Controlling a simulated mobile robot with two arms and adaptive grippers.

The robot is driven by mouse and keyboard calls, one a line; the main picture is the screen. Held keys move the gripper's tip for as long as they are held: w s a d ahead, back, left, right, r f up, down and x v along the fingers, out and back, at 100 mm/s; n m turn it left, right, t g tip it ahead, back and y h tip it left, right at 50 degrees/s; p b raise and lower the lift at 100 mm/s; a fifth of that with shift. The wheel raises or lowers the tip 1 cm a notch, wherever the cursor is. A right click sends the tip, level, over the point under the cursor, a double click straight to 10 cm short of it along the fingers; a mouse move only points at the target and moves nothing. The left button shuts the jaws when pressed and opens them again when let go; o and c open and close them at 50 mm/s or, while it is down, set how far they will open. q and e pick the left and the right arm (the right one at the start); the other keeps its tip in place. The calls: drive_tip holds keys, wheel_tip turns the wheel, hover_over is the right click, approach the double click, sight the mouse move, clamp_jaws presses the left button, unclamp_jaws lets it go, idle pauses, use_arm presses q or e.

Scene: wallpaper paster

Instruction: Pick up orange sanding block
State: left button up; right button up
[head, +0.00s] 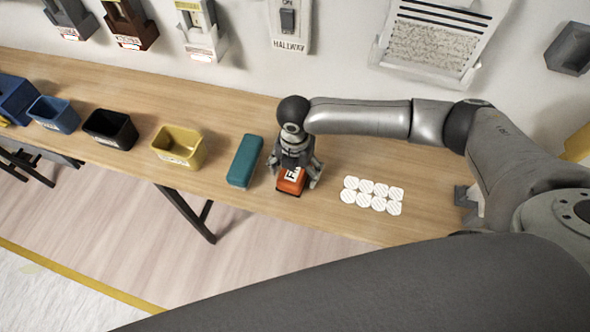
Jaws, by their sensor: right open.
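The orange sanding block (289,182) lies on the wooden table near its front edge, with a white label on top. My right gripper (294,176) points down over it, with its open fingers on both sides of the block. The wrist hides the back part of the block, and I cannot tell whether the fingers touch it. My left gripper is not in the head view.
A teal block (244,161) lies just left of the gripper. White striped discs (373,195) lie to the right. Yellow (178,147), black (110,129) and blue (54,114) bins stand to the left on the table (330,215). Fixtures hang on the wall behind.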

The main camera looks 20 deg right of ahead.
drive_tip(key=c, duration=1.2)
drive_tip(key=shift+o, duration=0.2)
drive_tip(key=shift+r, duration=0.2)
drive_tip(key=shift+r, duration=0.25)
wheel_tip(320, 180, up, 2)
drive_tip(key=shift+r+b, duration=0.25)
drive_tip(key=shift+b, duration=0.35)
drive_tip(key=s+d+r+b, duration=0.1)
drive_tip(key=s+d+r, duration=0.3)
drive_tip(key=s+r, duration=0.5)
drive_tip(key=s, duration=0.4)
drive_tip(key=shift+s+r, duration=0.2)
drive_tip(key=shift+r, duration=0.2)
